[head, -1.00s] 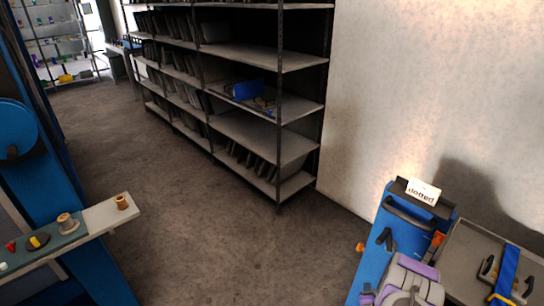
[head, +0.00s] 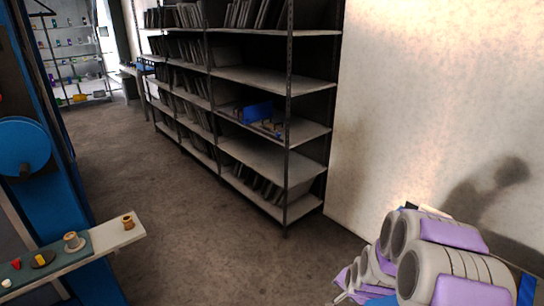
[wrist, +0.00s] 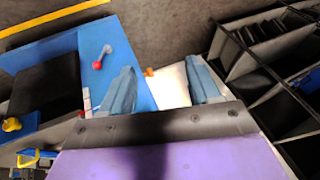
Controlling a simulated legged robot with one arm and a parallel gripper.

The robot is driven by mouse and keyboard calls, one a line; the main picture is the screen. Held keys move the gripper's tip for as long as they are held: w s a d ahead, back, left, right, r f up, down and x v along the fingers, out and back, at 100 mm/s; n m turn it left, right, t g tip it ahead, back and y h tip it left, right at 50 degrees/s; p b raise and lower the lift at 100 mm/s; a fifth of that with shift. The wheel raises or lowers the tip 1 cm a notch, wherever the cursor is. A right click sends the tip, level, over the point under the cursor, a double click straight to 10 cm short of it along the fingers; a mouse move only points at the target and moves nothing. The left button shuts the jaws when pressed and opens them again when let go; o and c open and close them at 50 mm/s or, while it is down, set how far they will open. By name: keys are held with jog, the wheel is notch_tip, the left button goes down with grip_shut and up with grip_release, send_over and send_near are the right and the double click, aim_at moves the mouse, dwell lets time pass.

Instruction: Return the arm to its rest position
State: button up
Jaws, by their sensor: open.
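My arm (head: 455,262), grey with purple panels, is raised and folded at the lower right of the head view. My gripper (wrist: 163,87) shows in the wrist view as two grey-blue fingers spread well apart. It is open, with nothing held between the fingers. Behind the gap are a pale surface and a small orange part. My fingers cannot be made out in the head view.
A dark metal shelf rack (head: 270,142) with dark upright items and a blue object (head: 256,112) stands along the wall. A board (head: 118,234) with spools juts out at left. A blue top (wrist: 80,45) shows in the wrist view. The middle floor is clear.

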jog(key=s+a+r+n+g, duration=0.2)
jog(key=s+a+r, duration=0.1)
jog(key=s+r, duration=0.4)
jog(key=s+a+r+n+g, duration=0.2)
jog(key=s+a+r+n, duration=0.1)
jog(key=s+r, duration=0.4)
jog(key=s, duration=0.2)
jog(key=shift+s+a, duration=0.3)
jog(key=shift+s, duration=0.05)
jog(key=s+r+n+g, duration=0.1)
jog(key=s+r, duration=0.1)
jog(key=s, duration=0.5)
jog(key=s+a+r+n+g, duration=0.1)
jog(key=s+r, duration=0.2)
jog(key=s, duration=0.4)
jog(key=s+a+r+n+g, duration=0.1)
jog(key=s+r+n, duration=0.1)
jog(key=s, duration=0.4)
jog(key=shift+s+a+r+g, duration=0.15)
jog(key=shift+s+r+g, duration=0.15)
jog(key=shift+s, duration=0.1)
